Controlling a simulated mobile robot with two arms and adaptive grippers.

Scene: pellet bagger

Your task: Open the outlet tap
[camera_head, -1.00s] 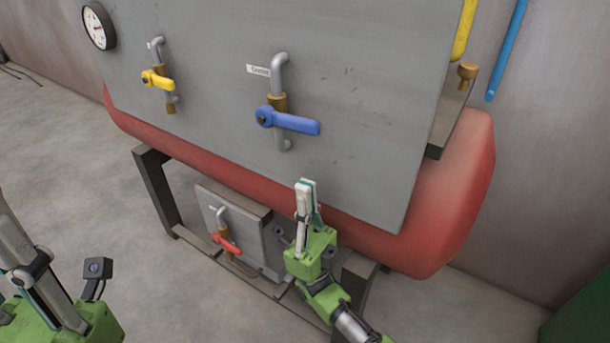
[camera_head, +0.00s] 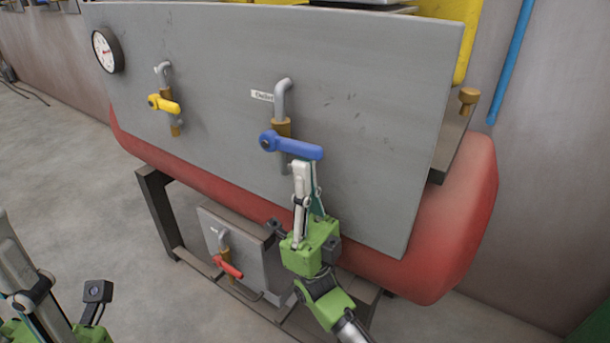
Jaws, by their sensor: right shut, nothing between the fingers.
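The tap with the blue lever handle (camera_head: 296,148) is on a grey vertical panel, beside a small white label (camera_head: 262,96) that seems to read "Outlet", though it is blurred. The lever lies nearly horizontal, across its upright pipe, pointing right. My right gripper (camera_head: 305,164) is shut and empty, pointing up, with its fingertips just under the lever's right end. I cannot tell whether they touch it. My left gripper (camera_head: 25,270) is partly in view at the lower left edge; its fingertips are cut off.
A yellow-handled tap (camera_head: 164,104) and a round gauge (camera_head: 107,50) are on the panel's left. A red-handled tap (camera_head: 228,267) is on a small lower box. A red tank (camera_head: 460,220) bulges behind the panel.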

